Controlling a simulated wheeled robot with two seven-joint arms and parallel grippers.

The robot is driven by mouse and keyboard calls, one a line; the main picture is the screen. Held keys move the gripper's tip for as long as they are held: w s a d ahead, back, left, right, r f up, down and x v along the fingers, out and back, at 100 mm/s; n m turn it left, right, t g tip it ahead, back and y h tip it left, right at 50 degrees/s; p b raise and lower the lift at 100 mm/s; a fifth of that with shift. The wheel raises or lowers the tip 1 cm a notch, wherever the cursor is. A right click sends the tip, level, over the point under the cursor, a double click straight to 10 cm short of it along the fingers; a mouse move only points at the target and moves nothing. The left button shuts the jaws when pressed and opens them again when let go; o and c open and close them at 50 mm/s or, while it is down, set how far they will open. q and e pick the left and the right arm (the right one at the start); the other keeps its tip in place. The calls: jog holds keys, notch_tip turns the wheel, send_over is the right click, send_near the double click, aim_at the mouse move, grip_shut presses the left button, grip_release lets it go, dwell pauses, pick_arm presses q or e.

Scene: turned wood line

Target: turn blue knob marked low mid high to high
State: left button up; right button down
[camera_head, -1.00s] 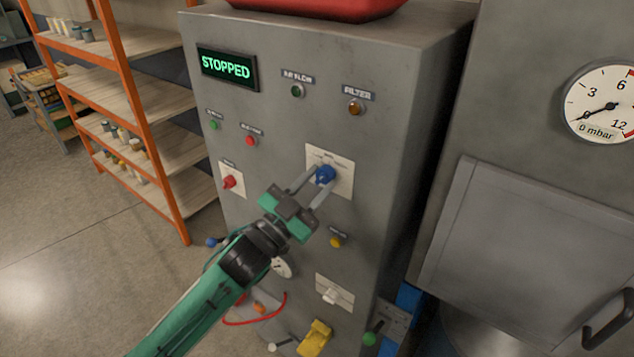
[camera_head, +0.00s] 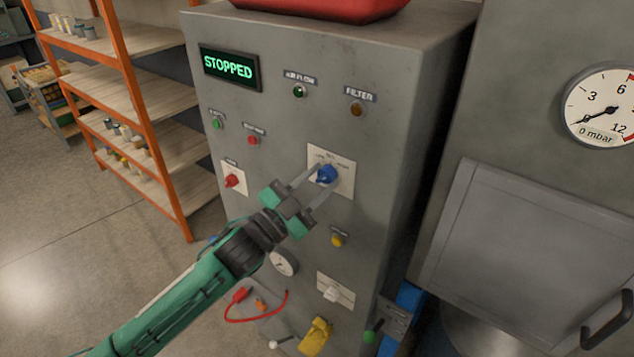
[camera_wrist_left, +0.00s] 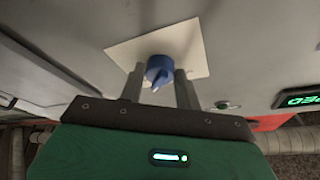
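The blue knob (camera_head: 327,174) sits on a pale label plate (camera_head: 345,184) on the grey cabinet's front. The lettering is too small to read surely. My left gripper (camera_head: 326,180) is at the knob, with one finger on each side. In the left wrist view the knob (camera_wrist_left: 158,70) shows at the fingertips, its pointer down toward the palm. My left gripper (camera_wrist_left: 159,80) looks open there, with thin gaps beside the knob; contact is hard to judge. My right gripper is not in view.
A green display (camera_head: 228,67) reads STOPPED. A red cable (camera_head: 255,318) loops low. Orange shelving (camera_head: 150,120) stands at left.

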pick_arm(q)
jog(key=o, duration=0.3)
jog(key=shift+o, duration=0.2)
jog(key=b+v, duration=0.5)
jog(key=v, duration=0.8)
jog(key=shift+s+a, duration=0.25)
jog(key=shift+a, duration=0.05)
